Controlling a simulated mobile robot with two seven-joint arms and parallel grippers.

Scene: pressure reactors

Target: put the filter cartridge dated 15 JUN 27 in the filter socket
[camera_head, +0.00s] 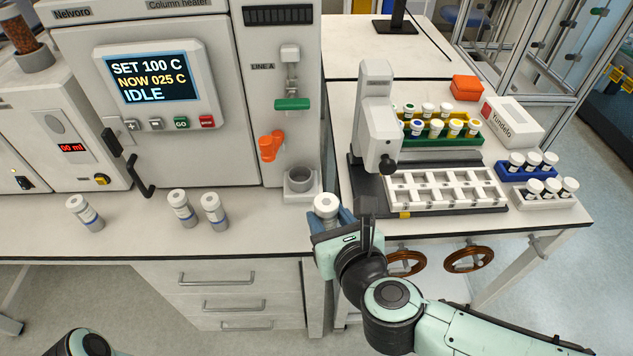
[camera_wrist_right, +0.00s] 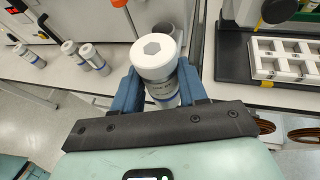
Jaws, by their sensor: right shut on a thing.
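My right gripper (camera_head: 333,220) is shut on a white filter cartridge (camera_head: 326,206), held upright at the bench's front edge. In the right wrist view the same cartridge (camera_wrist_right: 156,65) stands between the blue fingers of the gripper (camera_wrist_right: 157,88), hexagon mark on its cap facing up. Its label is partly hidden and the date cannot be read. The grey filter socket (camera_head: 300,181) is just behind and left of it, apart from it; it is partly hidden behind the cartridge in the wrist view (camera_wrist_right: 167,29). My left gripper is out of view.
Three similar cartridges (camera_head: 85,212), (camera_head: 182,208), (camera_head: 213,210) stand on the bench to the left, dates unreadable. An orange valve handle (camera_head: 270,146) and a green lever (camera_head: 292,104) are above the socket. A white rack (camera_head: 445,188) and instrument (camera_head: 375,120) stand right.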

